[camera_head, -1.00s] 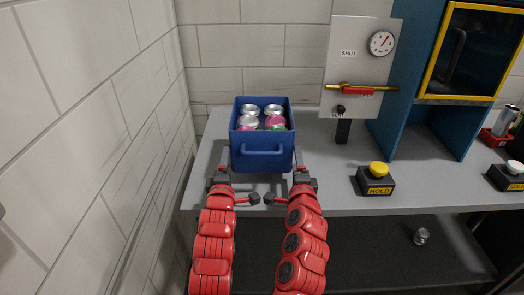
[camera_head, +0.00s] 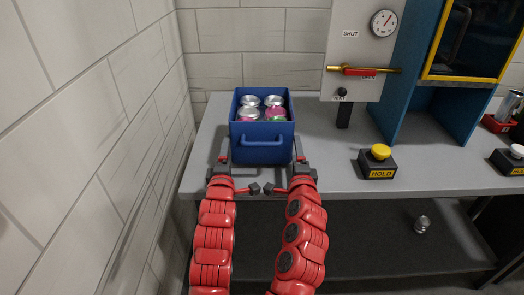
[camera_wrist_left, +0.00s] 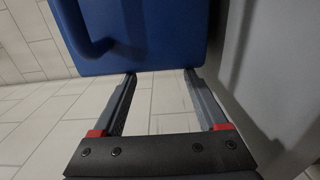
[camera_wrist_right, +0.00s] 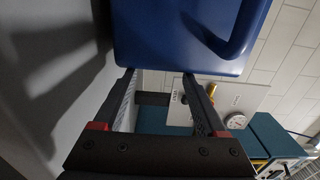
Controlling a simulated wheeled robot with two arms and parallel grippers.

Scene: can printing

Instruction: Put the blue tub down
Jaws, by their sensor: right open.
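The blue tub (camera_head: 262,153) is upright near the front edge of the counter, its handle facing me. It holds several cans (camera_head: 249,102) with silver tops, some pink and green. I cannot tell whether its base touches the counter. My left gripper (camera_head: 222,158) is at the tub's lower left side and my right gripper (camera_head: 300,158) at its lower right side. In both wrist views the fingers are spread, with the tub's blue wall (camera_wrist_left: 150,35) just beyond the fingertips. The right wrist view also shows the wall (camera_wrist_right: 165,40).
The grey counter (camera_head: 330,172) has free room right of the tub. A black box with a yellow HOLD button (camera_head: 379,160), a gauge panel (camera_head: 350,50) and a blue cabinet (camera_head: 400,100) stand to the right. A tiled wall is close on the left.

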